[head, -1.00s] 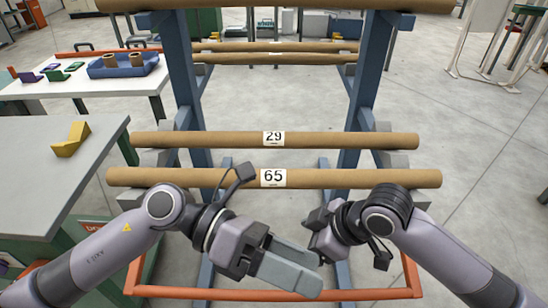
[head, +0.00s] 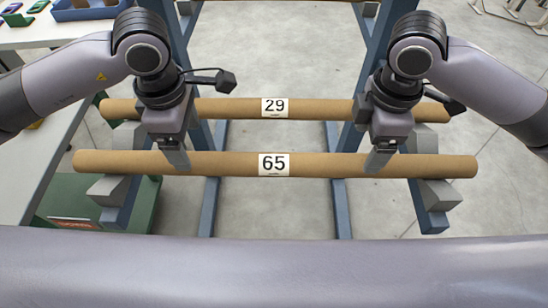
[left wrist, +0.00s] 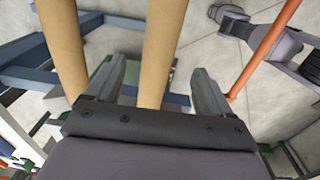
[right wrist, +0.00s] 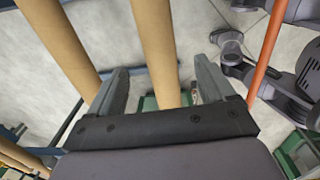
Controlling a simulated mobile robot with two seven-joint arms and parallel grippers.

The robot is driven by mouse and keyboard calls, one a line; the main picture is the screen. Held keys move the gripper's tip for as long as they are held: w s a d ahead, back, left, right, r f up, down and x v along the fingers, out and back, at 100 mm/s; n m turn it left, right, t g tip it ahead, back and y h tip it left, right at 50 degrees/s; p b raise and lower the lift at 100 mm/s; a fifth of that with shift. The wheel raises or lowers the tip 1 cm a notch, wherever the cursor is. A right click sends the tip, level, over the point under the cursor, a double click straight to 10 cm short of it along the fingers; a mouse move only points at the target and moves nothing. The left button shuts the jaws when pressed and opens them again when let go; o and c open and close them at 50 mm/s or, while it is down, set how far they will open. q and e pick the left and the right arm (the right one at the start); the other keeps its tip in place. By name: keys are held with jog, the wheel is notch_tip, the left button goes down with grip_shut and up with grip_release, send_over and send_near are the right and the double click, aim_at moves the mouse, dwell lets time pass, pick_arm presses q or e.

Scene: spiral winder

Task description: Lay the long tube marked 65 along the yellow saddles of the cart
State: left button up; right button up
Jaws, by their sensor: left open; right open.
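The long brown tube marked 65 (head: 225,164) lies level across the grey supports of the blue rack, nearest to me. My left gripper (head: 177,160) is over its left part and my right gripper (head: 381,160) over its right part. Both are open and point down. In the left wrist view, the tube (left wrist: 161,45) runs between the spread fingers (left wrist: 159,68). In the right wrist view, the tube (right wrist: 156,45) also runs between the spread fingers (right wrist: 160,70). Whether any finger touches it I cannot tell. The cart's yellow saddles are not in view.
A second tube marked 29 (head: 232,109) lies parallel just behind tube 65. Blue rack posts (head: 366,50) stand behind it. A grey table (head: 38,165) is at the left. An orange bar (left wrist: 271,45) runs on the near side. Clear floor shows beyond the rack.

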aim_at(195, 157)
pick_arm(q)
jog(key=shift+w+f, duration=0.15)
jog(key=shift+f, duration=3.45)
pick_arm(e)
jog(key=shift+w+f, duration=0.2)
jog(key=shift+f, duration=3.4)
pick_arm(q)
jog(key=c, duration=1.3)
pick_arm(e)
jog(key=c, duration=1.3)
pick_arm(q)
jog(key=shift+c, duration=0.2)
pick_arm(e)
jog(key=shift+c, duration=0.2)
